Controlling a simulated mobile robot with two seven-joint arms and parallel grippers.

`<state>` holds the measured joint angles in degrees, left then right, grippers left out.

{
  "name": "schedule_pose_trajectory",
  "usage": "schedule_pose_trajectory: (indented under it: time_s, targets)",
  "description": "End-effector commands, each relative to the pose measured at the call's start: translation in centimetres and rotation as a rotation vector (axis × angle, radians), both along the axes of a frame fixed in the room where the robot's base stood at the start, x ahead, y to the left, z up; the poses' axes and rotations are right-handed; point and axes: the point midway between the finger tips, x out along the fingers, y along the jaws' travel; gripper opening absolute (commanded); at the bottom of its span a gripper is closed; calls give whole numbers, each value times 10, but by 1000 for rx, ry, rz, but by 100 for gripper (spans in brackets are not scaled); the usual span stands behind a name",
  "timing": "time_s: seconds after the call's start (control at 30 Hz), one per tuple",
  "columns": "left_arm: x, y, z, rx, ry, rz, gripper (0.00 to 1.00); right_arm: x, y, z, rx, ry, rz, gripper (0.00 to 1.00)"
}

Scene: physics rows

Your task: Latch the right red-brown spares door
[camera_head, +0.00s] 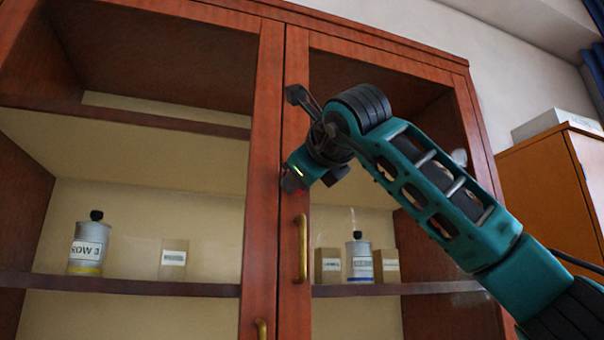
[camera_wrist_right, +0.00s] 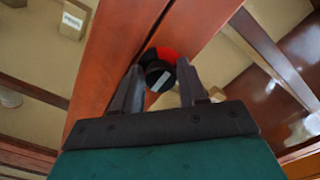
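The right red-brown door (camera_head: 296,130) has glass panes and a brass handle (camera_head: 300,248). It stands upright beside the left door (camera_head: 264,150), with a thin dark seam between them; I cannot tell if it is fully flush. My right gripper (camera_head: 290,180) is at the right door's inner stile, above the handle. In the right wrist view its fingers (camera_wrist_right: 161,80) stand on either side of a round black knob (camera_wrist_right: 157,68) with a white mark and a red patch behind it. I cannot tell whether they press on it. My left gripper is out of view.
Behind the glass, shelves hold a labelled can (camera_head: 89,248) and a small box (camera_head: 173,260) on the left, and another can (camera_head: 359,262) between boxes on the right. An orange-brown cabinet (camera_head: 550,185) with a pale box (camera_head: 553,123) on top stands at right.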

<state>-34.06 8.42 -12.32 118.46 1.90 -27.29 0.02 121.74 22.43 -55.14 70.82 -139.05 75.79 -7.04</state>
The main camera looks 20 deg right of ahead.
Motion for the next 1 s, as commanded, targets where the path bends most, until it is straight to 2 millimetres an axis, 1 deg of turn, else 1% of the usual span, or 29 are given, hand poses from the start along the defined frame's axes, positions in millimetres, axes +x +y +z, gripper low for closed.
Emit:
schedule_pose_trajectory:
  time_s: [0.03, 0.17, 0.4, 0.53, 0.67, 0.9, 1.0]
  targets:
    - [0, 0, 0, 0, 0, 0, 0, 0, 0, 0, -1, 0, 0, 47]
    - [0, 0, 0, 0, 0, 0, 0, 0, 0, 0, -1, 0, 0, 59]
    - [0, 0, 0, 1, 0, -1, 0, 0, 0, 0, -2, -1, -1, 60]
    - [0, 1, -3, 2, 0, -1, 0, -9, -1, 0, -2, -3, 0, 60]
    - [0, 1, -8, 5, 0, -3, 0, -32, -1, -1, -4, -6, 1, 60]
    - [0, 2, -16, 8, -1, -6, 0, -86, -4, 0, -3, -6, 0, 60]
    - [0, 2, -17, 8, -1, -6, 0, -104, -4, 0, -3, -5, 1, 60]
